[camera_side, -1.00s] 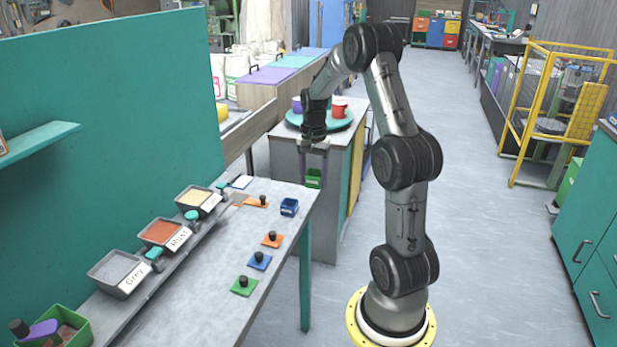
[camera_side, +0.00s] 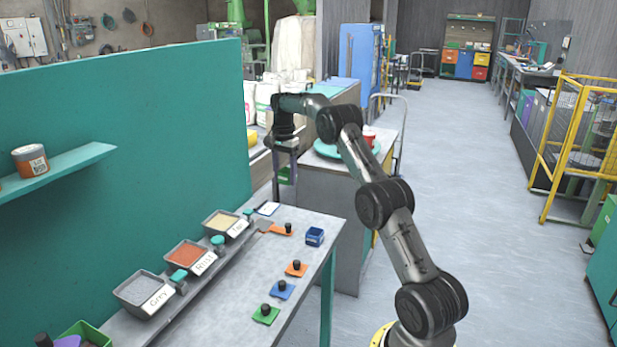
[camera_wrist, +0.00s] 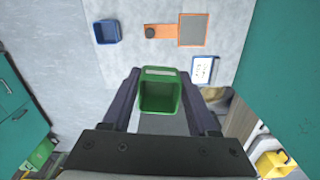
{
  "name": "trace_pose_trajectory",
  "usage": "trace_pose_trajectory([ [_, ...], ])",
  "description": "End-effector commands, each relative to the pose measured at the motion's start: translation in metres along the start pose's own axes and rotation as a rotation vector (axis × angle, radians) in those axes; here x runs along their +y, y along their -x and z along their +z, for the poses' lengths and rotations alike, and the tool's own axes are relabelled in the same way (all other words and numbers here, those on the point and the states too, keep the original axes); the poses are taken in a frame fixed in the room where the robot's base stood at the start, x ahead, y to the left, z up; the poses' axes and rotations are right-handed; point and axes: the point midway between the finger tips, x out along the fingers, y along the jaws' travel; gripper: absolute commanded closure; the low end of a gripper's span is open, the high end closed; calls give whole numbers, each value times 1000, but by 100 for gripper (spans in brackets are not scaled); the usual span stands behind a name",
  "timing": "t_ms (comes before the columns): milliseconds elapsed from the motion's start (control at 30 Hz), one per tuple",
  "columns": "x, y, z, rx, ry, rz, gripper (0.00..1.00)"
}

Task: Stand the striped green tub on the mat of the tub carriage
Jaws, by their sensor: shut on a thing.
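The green tub (camera_wrist: 160,94) is between the two dark fingers of my gripper (camera_wrist: 160,80) in the wrist view. A pale stripe shows along its upper edge, and its open inside faces the camera. In the side view my gripper (camera_side: 287,166) points down with the tub (camera_side: 287,176) held in the air near the bench's far end. An orange plate with a black knob and a grey square (camera_wrist: 193,30) looks like the carriage and its mat. It lies on the bench, beyond the tub in the wrist view, and also shows in the side view (camera_side: 264,225). Nothing stands on the grey square.
A blue tub (camera_side: 315,236) stands right of the orange plate. A white card (camera_side: 267,208) lies behind it. Powder trays (camera_side: 187,254) line the left by the teal wall (camera_side: 130,170). Small knobbed plates (camera_side: 281,290) lie nearer. A teal disc (camera_side: 327,150) with a red tub stands behind.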

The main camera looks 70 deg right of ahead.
Motion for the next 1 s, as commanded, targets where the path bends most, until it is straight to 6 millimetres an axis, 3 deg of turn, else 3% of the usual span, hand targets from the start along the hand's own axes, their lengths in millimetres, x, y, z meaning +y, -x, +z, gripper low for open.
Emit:
trace_pose_trajectory([
  [100, -30, -18, 11, 0, 28, 0, 95],
  [333, -64, -54, 34, -1, 84, 2, 95],
  [633, -71, -81, 51, 0, 114, 0, 95],
  [1000, -70, -111, 51, -1, 115, 1, 95],
])
